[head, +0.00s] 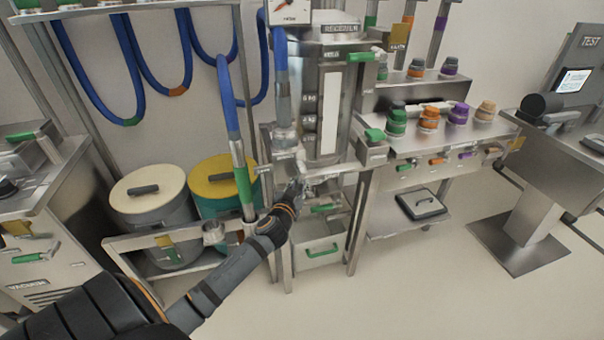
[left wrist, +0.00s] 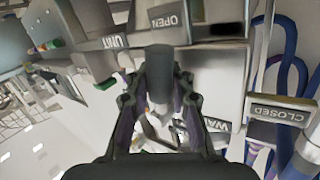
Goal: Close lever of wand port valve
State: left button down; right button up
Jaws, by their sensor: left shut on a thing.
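My left gripper (head: 298,190) reaches in from the lower left to the steel column's valve area. In the left wrist view its two fingers (left wrist: 160,98) are closed around a grey, round-ended handle, which I take to be the wand port valve lever (left wrist: 159,58). An OPEN label (left wrist: 167,18) lies just above the handle's end, and a CLOSED label (left wrist: 280,114) lies off to the right. A plate reading "WA" (left wrist: 226,127) is partly hidden by the gripper. In the head view the lever is hidden behind the gripper.
The blue hose with a green-banded wand (head: 243,184) hangs just left of my gripper. Two lidded drums, cream (head: 147,190) and yellow (head: 215,177), stand further left. A bench with coloured caps (head: 430,148) is to the right. The floor in front is clear.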

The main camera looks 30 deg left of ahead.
pick_arm(q)
jog(key=s+r+m+g+p, duration=0.1)
jog(key=m+g+p, duration=0.1)
jog(key=p, duration=0.4)
jog(key=a+r+m+g+y+p, duration=0.1)
jog(key=m+g+p, duration=0.1)
jog(key=p, duration=0.5)
jog(key=s+a+r+m+g+y+p, duration=0.1)
jog(key=m+g+p, duration=0.1)
jog(key=p, duration=0.4)
jog(key=shift+s+m+g, duration=0.3)
jog(key=shift+m, duration=0.1)
jog(key=shift+s+r+m+g+y+p, duration=0.15)
jog(key=shift+m+g+y+p, duration=0.4)
jog(key=shift+p, duration=0.55)
jog(key=shift+a+r+m+g+y+p, duration=0.1)
jog(key=shift+r+m+g+y+p, duration=0.2)
jog(key=shift+m+g+p, duration=0.2)
jog(key=c, duration=1.4)
grip_release()
jog(key=shift+o, duration=1.2)
jog(key=shift+r, duration=0.25)
